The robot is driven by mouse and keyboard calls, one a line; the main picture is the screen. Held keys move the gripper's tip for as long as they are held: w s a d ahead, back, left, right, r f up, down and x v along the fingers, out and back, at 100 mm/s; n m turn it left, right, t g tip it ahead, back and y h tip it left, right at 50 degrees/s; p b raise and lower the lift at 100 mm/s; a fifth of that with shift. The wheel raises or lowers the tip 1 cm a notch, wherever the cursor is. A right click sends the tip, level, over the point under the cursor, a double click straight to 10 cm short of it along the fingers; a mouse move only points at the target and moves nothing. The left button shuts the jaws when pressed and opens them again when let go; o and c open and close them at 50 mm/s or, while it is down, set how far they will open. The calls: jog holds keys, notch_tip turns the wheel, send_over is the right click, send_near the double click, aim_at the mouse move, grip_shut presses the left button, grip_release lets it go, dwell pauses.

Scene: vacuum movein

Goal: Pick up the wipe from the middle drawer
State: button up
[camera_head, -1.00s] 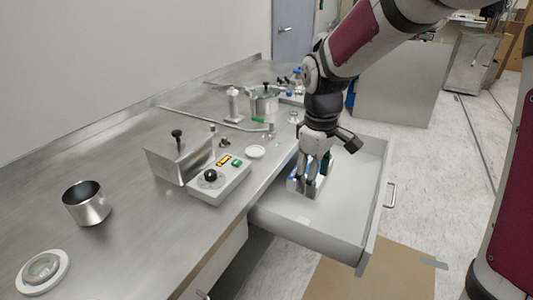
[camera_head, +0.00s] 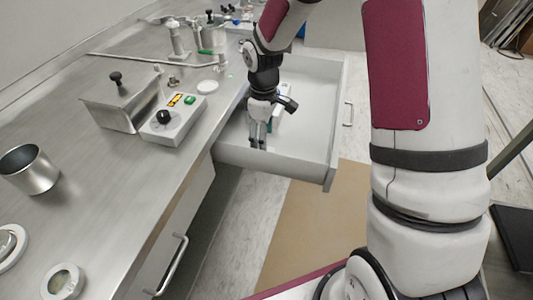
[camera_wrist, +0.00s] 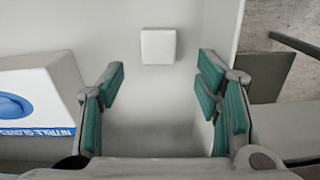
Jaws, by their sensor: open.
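The wipe is a small white square (camera_wrist: 158,46) lying flat on the drawer floor, in the upper middle of the wrist view. I cannot make it out in the head view, where my gripper seems to hide it. The pulled-out grey drawer (camera_head: 312,90) is at the centre of the head view. My gripper (camera_head: 258,145) points down into it, close to its near side wall. In the wrist view my gripper (camera_wrist: 162,95) has its green-padded fingers spread wide with nothing between them. The wipe lies beyond the fingertips in that picture, apart from them.
A nitrile gloves box (camera_wrist: 38,95) stands in the drawer, close beside the left fingers. A drawer wall (camera_wrist: 226,30) runs close to the right fingers. The steel counter (camera_head: 95,165) holds a control box (camera_head: 172,118) and a metal cup (camera_head: 30,168). Brown floor board (camera_head: 310,225) is clear.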

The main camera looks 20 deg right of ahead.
jog(key=shift+d+f+b, duration=0.1)
jog(key=shift+f+b, duration=0.4)
jog(key=shift+f, duration=2.15)
jog(key=c, duration=0.9)
